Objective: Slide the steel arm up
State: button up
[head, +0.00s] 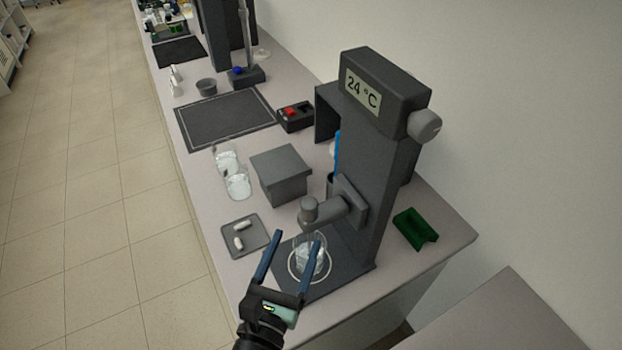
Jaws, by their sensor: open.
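The steel arm (335,211) is a short grey bar that juts left from a sliding block on the dark column (380,190) of the rig. It ends in a round grey head (309,206). The arm sits low on the column, above a glass beaker (311,261) standing in a white ring on the dark base plate (340,274). My gripper (294,238) is open, with two blue fingers apart. In the picture its fingertips lie just below the arm's head, and one finger overlaps the beaker. I cannot tell whether it touches either.
A display box (385,85) reading 24 °C with a grey knob (424,124) tops the column. A grey block (280,175), a tray (246,236) with small white pieces and glass beakers (237,183) stand left. A green holder (415,229) lies right. The bench front edge is near.

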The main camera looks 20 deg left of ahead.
jog(key=w+a+p, duration=0.1)
jog(key=w, duration=1.1)
jog(key=shift+a+p, duration=0.2)
jog(key=shift+p, duration=0.15)
jog(key=shift+r, duration=0.1)
grip_shut()
dwell(0.7)
